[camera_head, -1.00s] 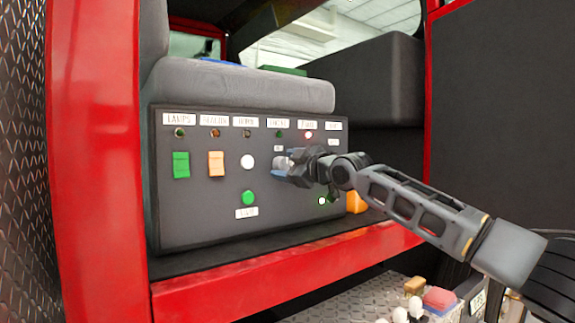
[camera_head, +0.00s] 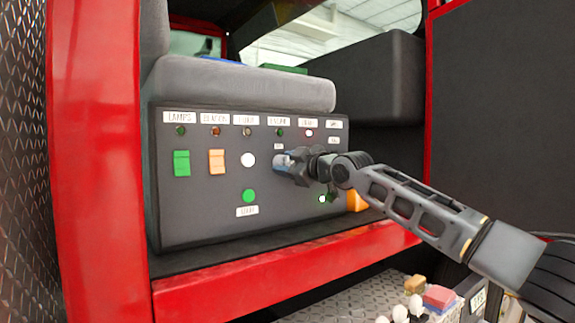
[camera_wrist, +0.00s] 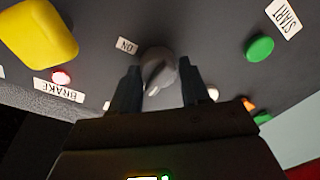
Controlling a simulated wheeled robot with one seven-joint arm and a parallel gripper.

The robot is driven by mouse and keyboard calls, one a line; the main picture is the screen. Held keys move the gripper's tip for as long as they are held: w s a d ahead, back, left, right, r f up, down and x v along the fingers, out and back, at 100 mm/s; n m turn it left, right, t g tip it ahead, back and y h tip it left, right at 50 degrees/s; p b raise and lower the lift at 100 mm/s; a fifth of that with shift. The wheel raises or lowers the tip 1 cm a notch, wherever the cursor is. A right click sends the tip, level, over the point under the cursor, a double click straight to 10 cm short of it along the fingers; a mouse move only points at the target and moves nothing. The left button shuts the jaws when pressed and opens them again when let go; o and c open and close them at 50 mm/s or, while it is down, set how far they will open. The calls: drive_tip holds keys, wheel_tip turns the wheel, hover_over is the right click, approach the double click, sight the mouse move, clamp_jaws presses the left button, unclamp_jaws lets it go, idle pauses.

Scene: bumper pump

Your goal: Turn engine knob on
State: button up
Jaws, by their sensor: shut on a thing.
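The engine knob (camera_wrist: 158,72) is a grey round knob with a raised ridge, seen in the wrist view between my two fingers. My gripper (camera_wrist: 156,88) is shut on it. In the head view my gripper (camera_head: 283,161) is against the dark control panel (camera_head: 200,222) and hides most of the knob. An "ON" label (camera_wrist: 127,46) is near the knob, up and left in the wrist view. The knob's ridge slants and does not point straight at that label.
A green start button (camera_head: 249,196) is below left of my gripper. A green switch (camera_head: 181,163), an orange switch (camera_head: 217,161) and a white button (camera_head: 248,160) are to the left. An orange-yellow knob (camera_head: 356,201) is at lower right. A red sill (camera_head: 270,270) runs below.

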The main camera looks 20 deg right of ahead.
drive_tip(key=m, duration=0.4)
drive_tip(key=shift+d+r+m+b, duration=0.1)
drive_tip(key=shift+m+b, duration=0.2)
drive_tip(key=m+t, duration=0.1)
drive_tip(key=m, duration=0.3)
drive_tip(key=shift+m, duration=0.4)
drive_tip(key=m+p, duration=0.2)
drive_tip(key=m, duration=0.3)
drive_tip(key=shift+d+m+h+p, duration=0.15)
drive_tip(key=shift+m+h+p, duration=0.15)
drive_tip(key=shift+h, duration=0.1)
drive_tip(key=shift+d+m+p, duration=0.1)
drive_tip(key=shift+m+p, duration=0.6)
drive_tip(key=shift+m, duration=1)
drive_tip(key=shift+f+t+h, duration=0.2)
drive_tip(key=shift+t+h, duration=0.1)
drive_tip(key=o, duration=1)
